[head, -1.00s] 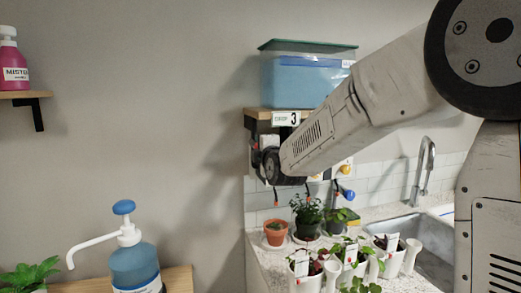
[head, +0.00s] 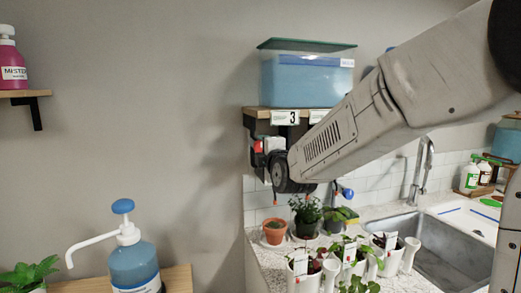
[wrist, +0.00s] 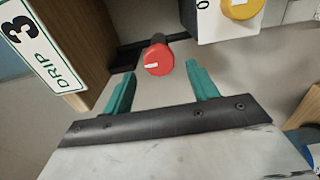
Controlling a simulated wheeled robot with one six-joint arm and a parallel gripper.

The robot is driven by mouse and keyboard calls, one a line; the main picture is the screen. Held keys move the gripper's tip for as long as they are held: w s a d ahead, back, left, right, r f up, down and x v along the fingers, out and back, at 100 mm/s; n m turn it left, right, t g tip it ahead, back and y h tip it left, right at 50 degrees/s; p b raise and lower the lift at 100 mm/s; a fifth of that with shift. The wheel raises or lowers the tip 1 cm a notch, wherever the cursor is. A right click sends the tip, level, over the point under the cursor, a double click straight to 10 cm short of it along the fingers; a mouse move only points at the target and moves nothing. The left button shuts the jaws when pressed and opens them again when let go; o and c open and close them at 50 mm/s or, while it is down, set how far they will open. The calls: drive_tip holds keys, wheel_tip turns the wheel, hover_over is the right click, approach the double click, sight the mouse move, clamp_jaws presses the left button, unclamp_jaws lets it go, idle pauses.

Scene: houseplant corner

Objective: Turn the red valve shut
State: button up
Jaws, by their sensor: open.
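The red valve (wrist: 158,62) is a round red knob with a white mark, on a dark stem under the shelf in the wrist view. My gripper (wrist: 162,70) has its two teal fingers spread, one on each side of the knob's lower edge as pictured. I see gaps between the knob and both fingers; how deep the knob sits between them I cannot tell. In the head view a small red patch (head: 257,147) shows left of my wrist, beside a white part; it may be the valve. My arm hides most of that area.
A yellow knob (wrist: 240,8) sits on a white panel close by. A sign reading DRIP 3 (wrist: 42,50) is on the shelf edge. A blue-filled tank (head: 300,80) stands above. A blue knob (head: 347,193) and potted plants (head: 274,232) are below, near the sink (head: 450,250).

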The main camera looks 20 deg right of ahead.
drive_tip(key=s, duration=0.3)
idle(0.4)
drive_tip(key=s+d+f+m+g, duration=0.1)
drive_tip(key=s+f+m+g, duration=0.3)
drive_tip(key=s, duration=0.9)
drive_tip(key=s+d+f+m+g, duration=0.1)
drive_tip(key=s+f+m+g, duration=0.4)
drive_tip(key=s, duration=0.8)
drive_tip(key=s+d+f+m+g, duration=0.1)
drive_tip(key=s+f+m+g, duration=0.3)
drive_tip(key=s, duration=1)
drive_tip(key=m+g, duration=0.3)
drive_tip(key=m, duration=0.2)
drive_tip(key=shift+d+f+g, duration=0.25)
drive_tip(key=shift+d+g, duration=0.05)
drive_tip(key=shift+g, duration=0.1)
drive_tip(key=shift+w, duration=0.1)
